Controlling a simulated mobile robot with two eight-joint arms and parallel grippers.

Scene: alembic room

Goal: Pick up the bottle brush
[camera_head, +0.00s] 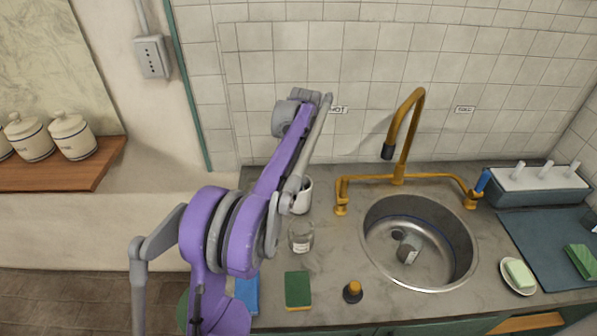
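I cannot make out a bottle brush for certain. Anything in the cup is hidden by the arm. My arm comes in from the lower left and reaches up in front of the tiled wall. I cannot make out its gripper fingers. My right gripper is not in view.
A round steel sink (450,268) holds a small grey object (407,250). A brass tap (398,172) stands behind it. A glass jar (301,237), green sponge (298,289) and small black-and-yellow object (353,291) are on the counter. A soap dish (519,288) is at right.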

